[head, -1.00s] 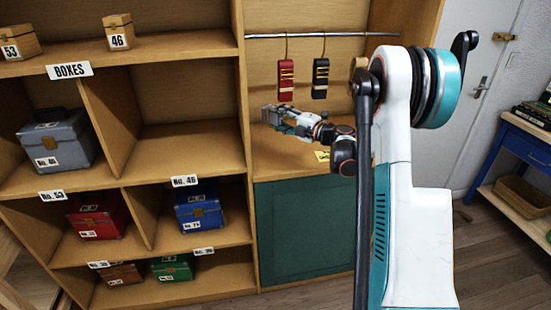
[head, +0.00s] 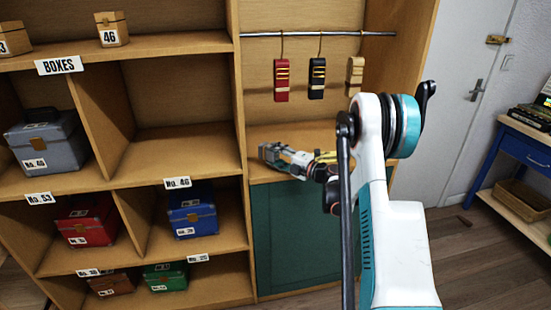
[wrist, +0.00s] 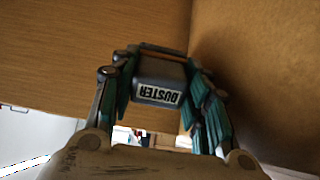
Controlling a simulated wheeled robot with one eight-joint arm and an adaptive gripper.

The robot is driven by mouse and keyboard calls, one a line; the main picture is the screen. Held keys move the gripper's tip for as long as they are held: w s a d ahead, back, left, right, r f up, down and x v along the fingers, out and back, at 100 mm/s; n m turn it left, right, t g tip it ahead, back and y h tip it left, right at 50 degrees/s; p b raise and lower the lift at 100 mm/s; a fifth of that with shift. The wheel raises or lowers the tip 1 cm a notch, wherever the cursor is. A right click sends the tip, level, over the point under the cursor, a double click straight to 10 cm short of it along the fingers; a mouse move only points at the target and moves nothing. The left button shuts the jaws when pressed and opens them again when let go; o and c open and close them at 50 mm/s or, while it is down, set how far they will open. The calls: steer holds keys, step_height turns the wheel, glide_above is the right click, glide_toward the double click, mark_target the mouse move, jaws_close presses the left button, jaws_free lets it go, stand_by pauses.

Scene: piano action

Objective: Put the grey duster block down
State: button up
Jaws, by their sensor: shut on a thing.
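The grey duster block (wrist: 160,80), with a white DUSTER label, is between the fingers of my gripper (wrist: 158,90) in the wrist view. My gripper is shut on it. In the head view my gripper (head: 270,153) reaches to the left over the wooden shelf (head: 300,135) below the hanging rail, close to the upright panel at the shelf's left. The block shows there as a small grey shape at the gripper's end. I cannot tell whether it touches the shelf.
Red (head: 282,80), black (head: 317,78) and tan (head: 355,75) pieces hang from the rail (head: 330,34) above. The compartment (head: 180,150) left of the panel is empty. A grey box (head: 45,140) and several coloured boxes fill other compartments. A green panel (head: 300,230) is below the shelf.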

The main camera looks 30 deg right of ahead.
steer(key=shift+f+b, duration=0.55)
steer(key=shift+f, duration=0.05)
steer(key=o, duration=1.4)
steer(key=shift+s, duration=0.1)
steer(key=shift+r+p, duration=0.55)
steer(key=shift+p, duration=0.05)
steer(key=p+v, duration=0.2)
steer(key=v, duration=1)
steer(key=shift+p, duration=0.3)
